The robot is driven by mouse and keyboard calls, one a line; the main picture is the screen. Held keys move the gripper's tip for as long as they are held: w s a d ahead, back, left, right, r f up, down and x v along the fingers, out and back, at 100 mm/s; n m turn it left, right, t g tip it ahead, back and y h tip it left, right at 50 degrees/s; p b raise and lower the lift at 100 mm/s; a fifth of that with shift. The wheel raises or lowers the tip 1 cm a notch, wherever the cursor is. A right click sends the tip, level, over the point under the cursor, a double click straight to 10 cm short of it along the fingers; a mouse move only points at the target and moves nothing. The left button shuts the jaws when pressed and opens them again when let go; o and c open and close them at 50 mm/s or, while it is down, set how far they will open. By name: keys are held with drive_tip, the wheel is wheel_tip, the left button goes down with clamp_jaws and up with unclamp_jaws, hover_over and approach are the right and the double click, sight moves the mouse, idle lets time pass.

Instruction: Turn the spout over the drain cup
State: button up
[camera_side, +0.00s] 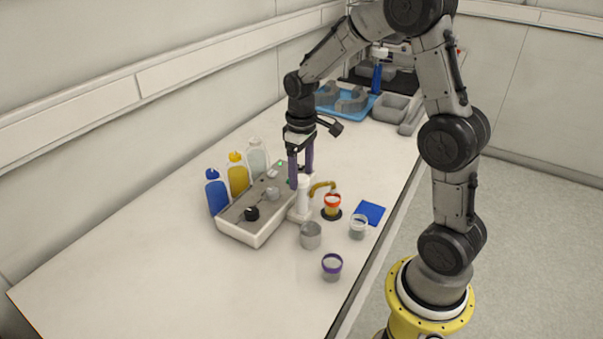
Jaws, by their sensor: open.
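The brass spout (322,186) sticks out to the right from the top of a white post (303,198) and curves down at its tip. A cup with a red-orange rim and yellow body (332,206) stands on a dark round base just below the spout's tip. I cannot tell which cup is the drain cup. My gripper (300,185) points down with its purple fingers apart, at the white post, left of the spout. The fingers partly overlap the post in the picture, and I cannot tell whether they touch it.
A white-edged grey tray unit (247,233) with black and grey knobs stands left of the post. Blue, yellow and clear bottles (238,174) stand behind it. A grey cup (311,235), a clear cup (358,227), a purple-rimmed cup (332,266) and a blue square (370,212) are nearby.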

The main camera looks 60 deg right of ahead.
drive_tip(key=shift+f, duration=0.35)
clamp_jaws()
drive_tip(key=shift+r, duration=0.1)
idle(1.1)
